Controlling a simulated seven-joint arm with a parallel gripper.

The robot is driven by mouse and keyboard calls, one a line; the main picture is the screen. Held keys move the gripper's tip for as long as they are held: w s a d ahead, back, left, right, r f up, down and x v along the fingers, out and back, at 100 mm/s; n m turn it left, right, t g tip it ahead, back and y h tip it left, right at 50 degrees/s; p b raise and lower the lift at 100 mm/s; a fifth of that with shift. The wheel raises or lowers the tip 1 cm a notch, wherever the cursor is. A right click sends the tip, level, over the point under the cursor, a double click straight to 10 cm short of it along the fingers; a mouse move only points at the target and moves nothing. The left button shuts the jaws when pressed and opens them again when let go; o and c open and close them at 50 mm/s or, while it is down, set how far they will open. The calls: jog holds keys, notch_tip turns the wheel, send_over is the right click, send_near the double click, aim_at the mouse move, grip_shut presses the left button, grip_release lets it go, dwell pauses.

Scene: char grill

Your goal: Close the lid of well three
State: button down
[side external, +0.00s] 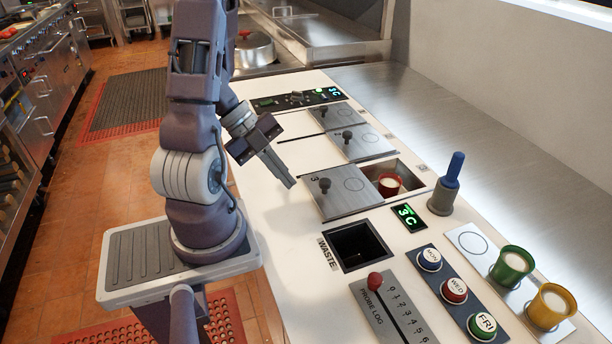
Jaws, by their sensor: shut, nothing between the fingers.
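The lid of well three (350,201) is a flat steel plate marked 3, with a black knob (324,185) near its left end and an engraved ring to the right. It lies slid to the left, so the right part of well three (404,171) is uncovered. A red cup with pale contents (389,185) sits in that opening. My gripper (291,184) is shut and empty, pointing down to the right, just left of the lid's knob in the picture. Its height above the counter, and whether it touches the lid, I cannot tell.
Two similar lids (361,146) (338,119) lie behind. A blue-handled tool (453,170) stands in a holder to the right. In front are the waste opening (358,246), a red-knobbed slider (376,281), round buttons (453,290), and green (512,266) and yellow (550,306) cups.

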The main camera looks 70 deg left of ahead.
jog(key=w, duration=0.1)
jog(key=w+f, duration=0.1)
jog(key=w, duration=0.1)
jog(key=shift+w+d+f, duration=0.15)
jog(key=shift+w+d, duration=0.1)
jog(key=shift+w, duration=0.6)
jog(key=shift+w, duration=0.1)
send_near(363, 178)
jog(key=w+d+f, duration=0.2)
jog(key=w, duration=0.1)
jog(key=w+d+f, duration=0.1)
jog(key=shift+w+d, duration=0.35)
jog(key=shift+w, duration=0.05)
